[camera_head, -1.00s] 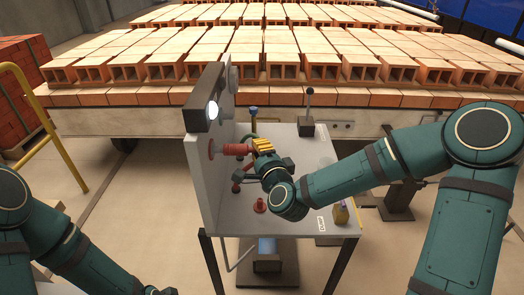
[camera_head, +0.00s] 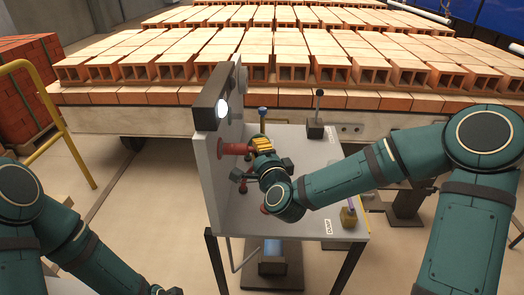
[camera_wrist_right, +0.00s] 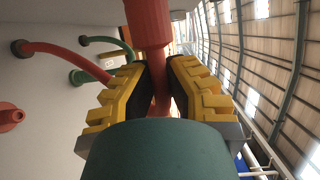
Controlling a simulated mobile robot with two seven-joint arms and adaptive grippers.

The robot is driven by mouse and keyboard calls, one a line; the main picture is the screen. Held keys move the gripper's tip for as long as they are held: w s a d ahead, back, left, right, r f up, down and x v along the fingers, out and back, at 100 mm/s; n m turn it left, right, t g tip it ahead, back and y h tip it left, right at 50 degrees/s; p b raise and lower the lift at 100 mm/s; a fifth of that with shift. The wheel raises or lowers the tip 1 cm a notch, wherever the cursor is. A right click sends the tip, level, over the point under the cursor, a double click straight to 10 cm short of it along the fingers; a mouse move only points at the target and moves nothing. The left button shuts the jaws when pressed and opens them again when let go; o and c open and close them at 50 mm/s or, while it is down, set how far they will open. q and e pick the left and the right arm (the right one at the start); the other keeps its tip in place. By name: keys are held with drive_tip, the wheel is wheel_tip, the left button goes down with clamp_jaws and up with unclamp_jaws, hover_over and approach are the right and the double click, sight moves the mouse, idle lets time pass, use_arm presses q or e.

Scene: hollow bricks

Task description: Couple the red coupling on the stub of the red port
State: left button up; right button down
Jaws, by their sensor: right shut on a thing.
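In the right wrist view the thick red body of the coupling (camera_wrist_right: 149,24) points away from me. Its narrower red part lies between the yellow-padded fingers of my right gripper (camera_wrist_right: 160,88), which are shut on it.
The panel (camera_head: 212,190) stands at the left edge of the grey bench (camera_head: 290,225). A lever (camera_head: 317,115) stands at the back of the bench. In the right wrist view, a red hose (camera_wrist_right: 65,57), a green hose (camera_wrist_right: 108,58) and a red fitting (camera_wrist_right: 9,116) are on the left.

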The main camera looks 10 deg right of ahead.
drive_tip(key=shift+a, duration=0.15)
drive_tip(key=c, duration=1)
unclamp_jaws()
drive_tip(key=shift+w, duration=0.1)
drive_tip(key=shift+c, duration=0.2)
drive_tip(key=s, duration=0.7)
drive_tip(key=shift+s+d+r, duration=0.2)
drive_tip(key=shift+s, duration=0.1)
